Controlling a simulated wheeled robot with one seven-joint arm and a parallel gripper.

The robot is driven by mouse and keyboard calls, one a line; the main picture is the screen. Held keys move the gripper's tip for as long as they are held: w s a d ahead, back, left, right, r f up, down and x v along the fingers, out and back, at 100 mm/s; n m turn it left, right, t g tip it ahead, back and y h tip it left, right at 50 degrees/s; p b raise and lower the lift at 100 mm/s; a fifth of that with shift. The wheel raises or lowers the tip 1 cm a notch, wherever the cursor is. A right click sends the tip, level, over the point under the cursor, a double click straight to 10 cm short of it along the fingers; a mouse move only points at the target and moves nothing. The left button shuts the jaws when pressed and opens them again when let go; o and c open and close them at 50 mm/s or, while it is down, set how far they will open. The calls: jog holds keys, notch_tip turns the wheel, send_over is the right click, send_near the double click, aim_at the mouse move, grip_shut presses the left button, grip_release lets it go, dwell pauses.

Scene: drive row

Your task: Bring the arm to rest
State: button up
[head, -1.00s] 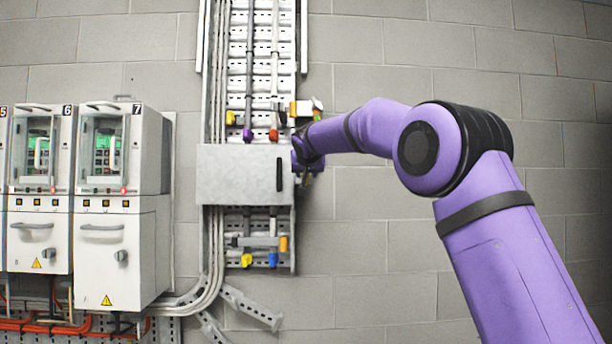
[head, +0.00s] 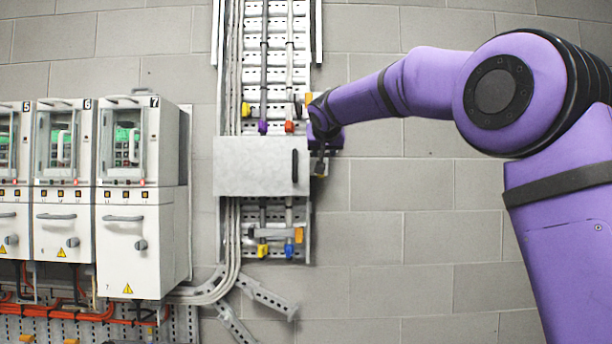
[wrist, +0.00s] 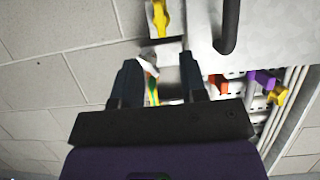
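My purple arm reaches in from the right in the head view. Its dark gripper (head: 322,160) is just right of the grey metal box (head: 253,166) on the wall rack, and I cannot tell whether they touch. In the wrist view my gripper (wrist: 158,62) shows two dark fingers standing well apart. A white piece with a green-and-yellow strip (wrist: 152,84) appears in the gap between them. Neither finger visibly closes on it, and its depth is unclear. A yellow piece (wrist: 160,18) lies just past the fingertips.
Coloured connectors, among them a red one (head: 289,127) and a blue one (head: 288,250), sit above and below the box. A dark box handle (head: 295,166) stands near the gripper. White drive cabinets (head: 140,240) fill the left. Bare block wall (head: 400,240) lies below the arm.

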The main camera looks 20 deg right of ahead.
jog(key=s+d+f+g, duration=0.1)
jog(key=s+f, duration=0.3)
jog(key=s, duration=0.5)
jog(key=s+d+f+n+g+y, duration=0.1)
jog(key=s+d+f+g, duration=0.15)
jog(key=s, duration=0.65)
jog(key=s+f+g, duration=0.1)
jog(key=s+f, duration=0.4)
jog(key=s, duration=0.4)
jog(key=s+f+n+g+y, duration=0.1)
jog(key=s+f, duration=0.8)
jog(key=s, duration=0.2)
jog(key=s+a+f+g+y, duration=0.1)
jog(key=s+f+g, duration=0.1)
jog(key=s+f, duration=0.6)
jog(key=s, duration=0.3)
jog(key=shift+s+f+n, duration=0.3)
jog(key=shift+f+n, duration=0.1)
jog(key=shift+o, duration=0.2)
